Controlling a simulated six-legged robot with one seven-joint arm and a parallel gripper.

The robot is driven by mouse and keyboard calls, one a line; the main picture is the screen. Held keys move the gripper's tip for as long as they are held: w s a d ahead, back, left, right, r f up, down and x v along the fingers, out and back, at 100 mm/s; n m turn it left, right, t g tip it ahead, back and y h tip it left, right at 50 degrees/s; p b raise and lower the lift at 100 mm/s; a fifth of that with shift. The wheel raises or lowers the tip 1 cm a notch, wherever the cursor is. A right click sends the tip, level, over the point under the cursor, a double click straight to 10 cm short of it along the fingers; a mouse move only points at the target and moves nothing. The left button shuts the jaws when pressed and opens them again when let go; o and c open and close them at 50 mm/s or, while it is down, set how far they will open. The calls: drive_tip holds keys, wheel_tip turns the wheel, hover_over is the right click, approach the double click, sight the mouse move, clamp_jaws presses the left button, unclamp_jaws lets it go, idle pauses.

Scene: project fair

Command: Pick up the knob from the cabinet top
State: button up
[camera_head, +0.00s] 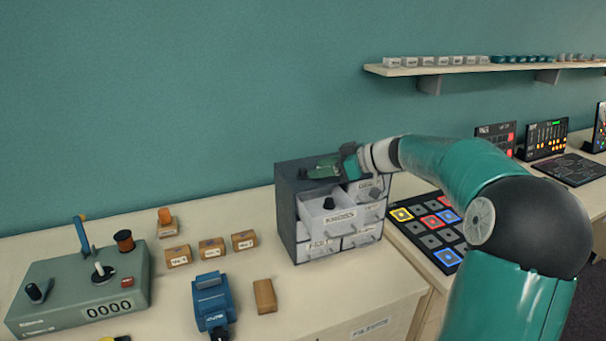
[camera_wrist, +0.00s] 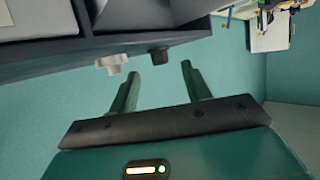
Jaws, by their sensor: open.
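The small dark grey cabinet (camera_head: 287,215) with pale drawers stands on the table near the wall. In the wrist view, a dark knob (camera_wrist: 159,56) and a pale grey knob (camera_wrist: 113,64) are side by side on the cabinet top (camera_wrist: 75,57), which appears upside down. My gripper (camera_head: 308,171) is over the cabinet top, open and empty. In the wrist view, its fingertips (camera_wrist: 160,69) point at the dark knob, which lies between their lines, just beyond the tips. The pale knob is outside the left finger. My gripper hides them in the head view.
A drawer labelled KNOBS (camera_head: 341,218) is pulled out, with another dark knob (camera_head: 329,203) in it. A control box (camera_head: 80,290), wooden blocks (camera_head: 210,249) and a blue device (camera_head: 213,303) stand left. A button panel (camera_head: 430,225) lies right; a shelf (camera_head: 470,70) is above.

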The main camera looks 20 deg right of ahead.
sight(303, 173)
drive_tip(key=x, duration=0.4)
drive_tip(key=shift+w+a+f, duration=0.1)
drive_tip(key=shift+w+a, duration=0.1)
drive_tip(key=shift+a, duration=0.05)
clamp_jaws()
